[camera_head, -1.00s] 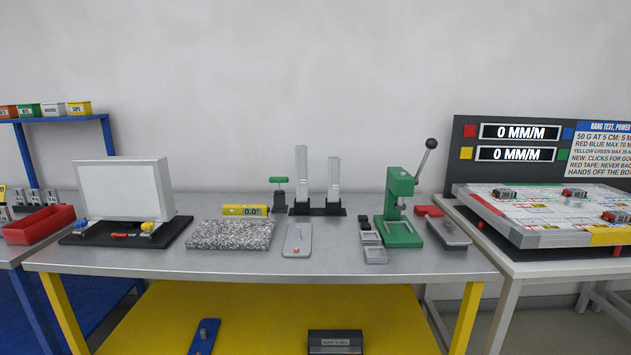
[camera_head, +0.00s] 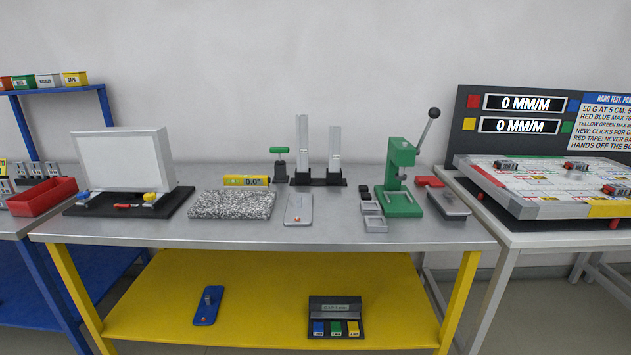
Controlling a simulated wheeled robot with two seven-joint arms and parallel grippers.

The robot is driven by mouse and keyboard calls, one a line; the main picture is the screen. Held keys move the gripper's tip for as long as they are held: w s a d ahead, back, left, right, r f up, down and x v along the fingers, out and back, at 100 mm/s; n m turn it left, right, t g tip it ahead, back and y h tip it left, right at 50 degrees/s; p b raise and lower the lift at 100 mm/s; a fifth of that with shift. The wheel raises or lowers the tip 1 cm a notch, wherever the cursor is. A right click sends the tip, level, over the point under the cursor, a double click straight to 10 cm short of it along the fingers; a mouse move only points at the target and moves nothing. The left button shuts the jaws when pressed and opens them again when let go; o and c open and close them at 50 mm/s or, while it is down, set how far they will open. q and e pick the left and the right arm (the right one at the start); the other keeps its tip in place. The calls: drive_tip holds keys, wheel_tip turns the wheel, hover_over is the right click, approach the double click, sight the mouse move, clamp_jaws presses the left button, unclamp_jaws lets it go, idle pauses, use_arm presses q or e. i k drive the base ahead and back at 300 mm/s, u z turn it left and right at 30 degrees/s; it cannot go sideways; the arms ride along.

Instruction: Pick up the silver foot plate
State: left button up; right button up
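A silver-grey plate (camera_head: 298,209) with rounded corners lies flat on the grey workbench (camera_head: 240,236), near the middle of its front half. It has a small orange-red dot near its front end. It looks like the silver foot plate. Nothing covers it. A blue plate (camera_head: 208,309) of similar shape, with a small upright post, lies on the yellow lower shelf. Neither of my grippers is in view.
A speckled granite slab (camera_head: 231,205) lies just left of the silver plate. A green press (camera_head: 401,184) and small grey trays (camera_head: 375,224) stand to its right. Two upright columns (camera_head: 302,150) stand behind it. The bench in front of it is clear.

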sight(298, 212)
drive_tip(key=z, duration=0.45)
drive_tip(key=i, duration=1)
drive_tip(key=z, duration=0.2)
